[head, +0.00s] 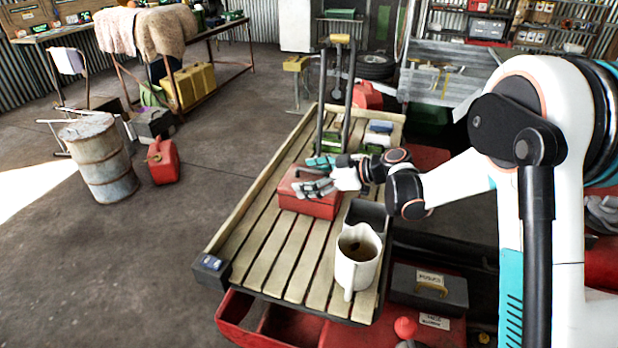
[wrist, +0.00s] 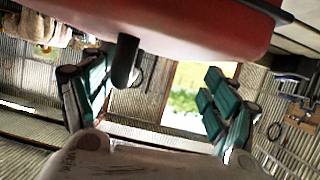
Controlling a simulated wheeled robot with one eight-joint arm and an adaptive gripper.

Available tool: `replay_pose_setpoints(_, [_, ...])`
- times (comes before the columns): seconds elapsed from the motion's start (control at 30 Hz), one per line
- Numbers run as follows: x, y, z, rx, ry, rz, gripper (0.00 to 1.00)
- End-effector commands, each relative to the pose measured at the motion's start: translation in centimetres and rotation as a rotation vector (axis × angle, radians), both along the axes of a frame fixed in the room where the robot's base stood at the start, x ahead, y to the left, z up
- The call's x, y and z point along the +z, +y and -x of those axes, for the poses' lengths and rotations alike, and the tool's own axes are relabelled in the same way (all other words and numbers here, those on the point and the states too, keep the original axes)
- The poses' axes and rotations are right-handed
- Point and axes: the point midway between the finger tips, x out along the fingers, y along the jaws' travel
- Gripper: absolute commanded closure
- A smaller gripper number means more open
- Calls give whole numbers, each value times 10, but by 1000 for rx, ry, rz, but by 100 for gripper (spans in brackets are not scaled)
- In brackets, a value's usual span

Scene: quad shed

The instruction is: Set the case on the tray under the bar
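In the wrist view a red body (wrist: 200,22) fills the top, with a short black piece (wrist: 125,60) hanging between the fingers. Black upright posts (head: 320,100) rise at the tray's far end. I cannot tell which bar is meant.
A cream jug (head: 358,258) stands at the tray's near right, beside a dark open box (head: 367,215). Small boxes (head: 378,133) lie towards the far end. A grey toolbox (head: 430,288) sits lower right. The near-left slats are bare.

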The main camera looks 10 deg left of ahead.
Motion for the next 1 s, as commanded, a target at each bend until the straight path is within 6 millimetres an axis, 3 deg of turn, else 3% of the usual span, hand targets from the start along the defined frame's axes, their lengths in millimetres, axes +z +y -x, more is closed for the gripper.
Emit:
replay_pose_setpoints(0.37, [4, -1, 0, 0, 0, 0, 19])
replay_pose_setpoints(0.8, [36, -76, 13, -4, 0, 0, 19])
replay_pose_setpoints(1.0, [46, -100, 18, -1, 1, 0, 19])
